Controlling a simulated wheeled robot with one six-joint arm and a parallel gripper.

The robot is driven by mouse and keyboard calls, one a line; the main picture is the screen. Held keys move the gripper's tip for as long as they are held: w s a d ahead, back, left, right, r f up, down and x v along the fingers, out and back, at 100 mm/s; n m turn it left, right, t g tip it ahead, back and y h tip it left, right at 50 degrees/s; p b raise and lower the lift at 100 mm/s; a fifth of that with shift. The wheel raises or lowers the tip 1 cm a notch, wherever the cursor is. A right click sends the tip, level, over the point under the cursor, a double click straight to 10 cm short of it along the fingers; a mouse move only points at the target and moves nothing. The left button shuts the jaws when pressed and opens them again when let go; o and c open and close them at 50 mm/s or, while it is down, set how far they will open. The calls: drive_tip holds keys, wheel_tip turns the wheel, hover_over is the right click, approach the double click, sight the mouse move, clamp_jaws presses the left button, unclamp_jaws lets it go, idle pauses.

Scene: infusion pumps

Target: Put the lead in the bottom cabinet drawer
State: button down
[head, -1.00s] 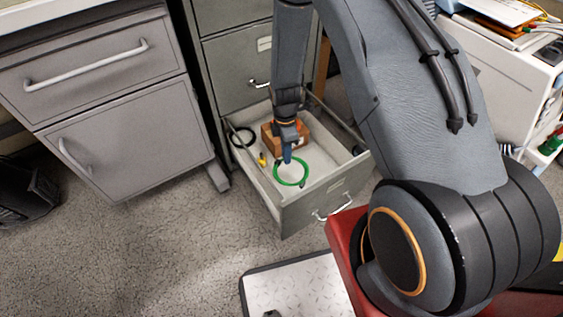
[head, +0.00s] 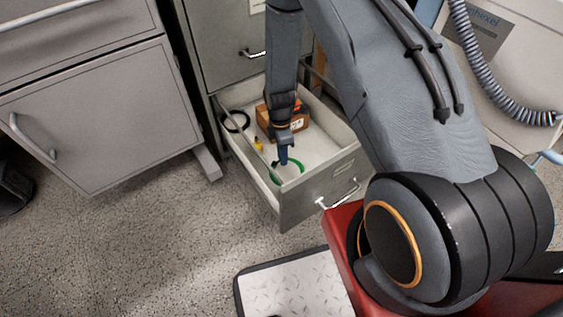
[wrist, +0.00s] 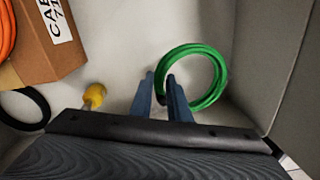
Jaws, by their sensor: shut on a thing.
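The lead is a green coiled loop (head: 299,166) inside the open bottom drawer (head: 318,185) of the grey cabinet. My gripper (head: 283,162) reaches down into the drawer and is shut on the lead. In the wrist view, the two blue fingers of my gripper (wrist: 162,88) meet the left side of the green coil (wrist: 216,80), over the pale drawer floor. The near drawer wall hides part of the coil in the head view. I cannot tell whether the coil touches the floor.
The drawer also holds a cardboard box (head: 292,123) with an orange coil, a black coil (head: 236,122) and a small yellow item (head: 258,144). A grey cabinet (head: 105,115) stands to the left.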

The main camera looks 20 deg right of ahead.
sight(282, 170)
wheel_tip(282, 170, down, 6)
drive_tip(key=shift+r+b, duration=0.1)
drive_tip(key=shift+b, duration=0.9)
drive_tip(key=c, duration=1.7)
unclamp_jaws()
